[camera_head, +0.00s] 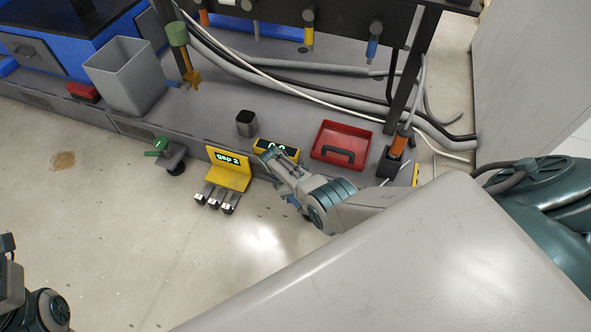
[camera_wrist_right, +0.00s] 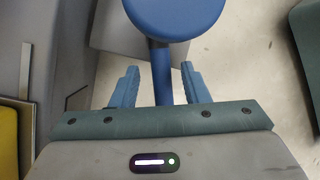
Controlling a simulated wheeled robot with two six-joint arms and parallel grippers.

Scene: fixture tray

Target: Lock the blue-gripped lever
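In the right wrist view a blue lever grip has a round blue knob (camera_wrist_right: 175,16) on a blue stem (camera_wrist_right: 162,75). The stem stands between the two blue fingers of my right gripper (camera_wrist_right: 160,85). The fingers are apart, with gaps visible on both sides of the stem. In the head view my right forearm covers most of this spot. A small blue part (camera_head: 293,202) shows below the arm, and I cannot tell whether it is the grip or a finger. The lever's base is mostly hidden. My left arm shows only at the lower left edge, its fingers out of view.
A green-gripped lever (camera_head: 158,152) stands to the left. A red tray (camera_head: 343,146), a dark cup (camera_head: 246,123) and a grey bin (camera_head: 125,78) stand behind. Open floor lies in front.

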